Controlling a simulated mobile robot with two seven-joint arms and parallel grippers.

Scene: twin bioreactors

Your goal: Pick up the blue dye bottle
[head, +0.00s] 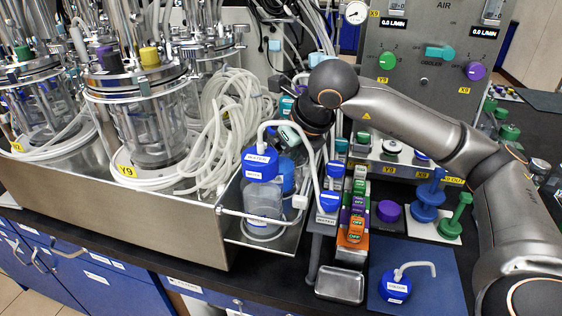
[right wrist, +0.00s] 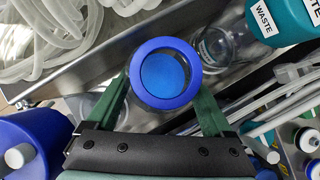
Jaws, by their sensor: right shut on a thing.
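The blue dye bottle (right wrist: 165,75) shows from above in the right wrist view. It has a blue ring rim, an uncapped mouth and blue inside. My right gripper (right wrist: 162,100) has its two green fingers on either side of it, shut on it. In the head view, my right gripper (head: 292,136) is behind the white tube, partly hidden. The blue of the bottle (head: 287,176) shows below it, behind a clear blue-capped bottle. I cannot tell whether its base touches the tray. My left gripper is in neither view.
A clear bottle (head: 262,205) with a blue cap and bent white tube stands close in front. A blue cap with a spout (head: 396,287) sits on a blue mat (head: 440,270). A teal waste bottle (right wrist: 283,22) is close by. Glass bioreactors (head: 150,120) stand left.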

